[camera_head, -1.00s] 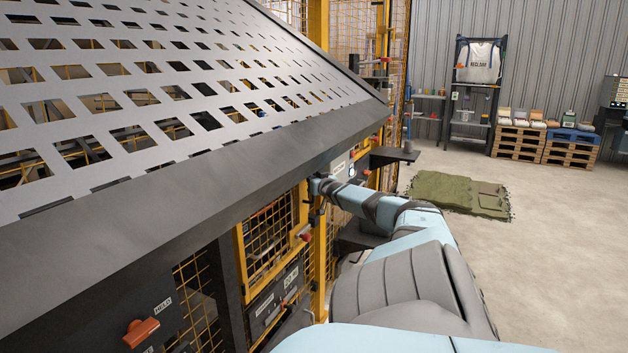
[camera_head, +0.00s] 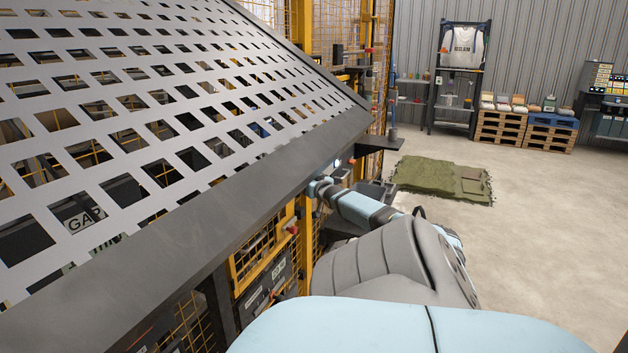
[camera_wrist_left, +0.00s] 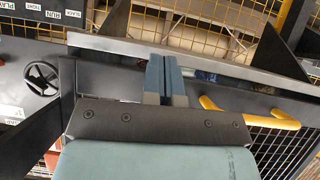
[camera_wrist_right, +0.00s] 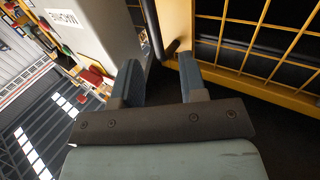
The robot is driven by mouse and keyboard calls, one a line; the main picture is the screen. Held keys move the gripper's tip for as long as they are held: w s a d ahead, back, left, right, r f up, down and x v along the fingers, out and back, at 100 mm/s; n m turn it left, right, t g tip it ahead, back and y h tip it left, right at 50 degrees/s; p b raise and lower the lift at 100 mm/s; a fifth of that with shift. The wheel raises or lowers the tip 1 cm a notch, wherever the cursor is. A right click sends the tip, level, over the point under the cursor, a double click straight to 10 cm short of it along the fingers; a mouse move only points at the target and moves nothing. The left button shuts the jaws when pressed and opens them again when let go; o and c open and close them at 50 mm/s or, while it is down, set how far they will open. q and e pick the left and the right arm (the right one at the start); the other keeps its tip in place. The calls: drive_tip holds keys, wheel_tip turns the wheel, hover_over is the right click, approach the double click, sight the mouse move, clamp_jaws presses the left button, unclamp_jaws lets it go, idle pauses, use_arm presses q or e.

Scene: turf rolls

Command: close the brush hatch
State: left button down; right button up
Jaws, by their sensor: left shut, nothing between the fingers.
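I cannot single out the brush hatch for sure. In the left wrist view, a yellow bar handle (camera_wrist_left: 250,113) sits on a dark panel (camera_wrist_left: 225,96) above black mesh. My left gripper (camera_wrist_left: 166,80) is shut and empty, in front of a grey metal ledge to the left of that handle. In the right wrist view, my right gripper (camera_wrist_right: 160,82) is open, beside a yellow frame (camera_wrist_right: 178,28) with wire mesh. A dark bar (camera_wrist_right: 152,30) shows beyond the gap between its fingers; I cannot tell if they touch it. In the head view, one arm of mine reaches to the machine's edge.
A sloping perforated grey plate (camera_head: 150,100) with a dark rim covers the left of the head view. A yellow mesh guard (camera_head: 262,250) stands below it. A black handwheel (camera_wrist_left: 42,76) is left of my left gripper. A green turf piece (camera_head: 440,180) lies on open floor at right.

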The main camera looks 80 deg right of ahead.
drive_tip(key=p+v, duration=0.1)
drive_tip(key=v, duration=0.4)
drive_tip(key=shift+s+a, duration=0.25)
drive_tip(key=shift+a, duration=0.05)
idle(0.4)
